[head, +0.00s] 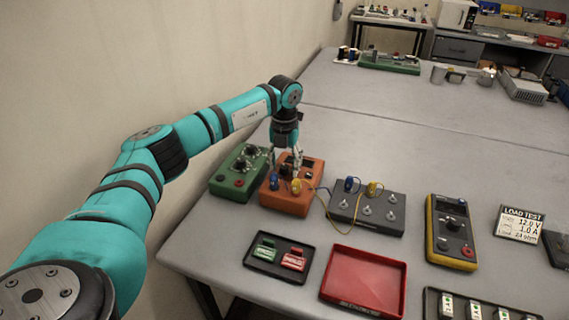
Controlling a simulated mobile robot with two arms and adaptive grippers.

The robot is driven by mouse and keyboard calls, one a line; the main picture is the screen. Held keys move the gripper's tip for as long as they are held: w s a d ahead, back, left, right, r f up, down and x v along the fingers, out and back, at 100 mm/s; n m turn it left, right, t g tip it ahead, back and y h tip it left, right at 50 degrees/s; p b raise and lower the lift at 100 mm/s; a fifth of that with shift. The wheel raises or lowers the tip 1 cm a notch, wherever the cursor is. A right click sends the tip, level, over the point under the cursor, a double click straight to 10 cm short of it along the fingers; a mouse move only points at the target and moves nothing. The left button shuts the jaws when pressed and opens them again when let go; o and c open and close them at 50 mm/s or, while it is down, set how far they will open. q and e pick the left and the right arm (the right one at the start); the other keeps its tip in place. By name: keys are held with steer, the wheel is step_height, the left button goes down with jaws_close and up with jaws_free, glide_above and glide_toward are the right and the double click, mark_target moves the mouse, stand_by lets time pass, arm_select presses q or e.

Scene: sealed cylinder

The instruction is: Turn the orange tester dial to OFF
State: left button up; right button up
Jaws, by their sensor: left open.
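The orange tester (291,203) stands on the grey table between a green box and a dark grey box. Its dial is mostly hidden under my left gripper, so I cannot read its setting. A blue plug and a yellow plug (296,186) sit on its front part, with wires leading to the right. My left gripper (286,163) points down over the rear part of the orange tester, with its fingers apart. I cannot tell whether a finger touches the dial. My right gripper is not in view.
A green box (239,172) with black knobs stands close on the left. The dark grey box (366,212) with blue and yellow plugs is on the right. A tray with green and red tags (279,258), an empty red tray (364,281) and a yellow multimeter (451,233) lie nearby.

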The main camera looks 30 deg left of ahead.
mark_target(284, 166)
arm_select(q)
step_height(284, 166, up, 12)
stand_by(0.5)
steer(key=shift+r, duration=0.1)
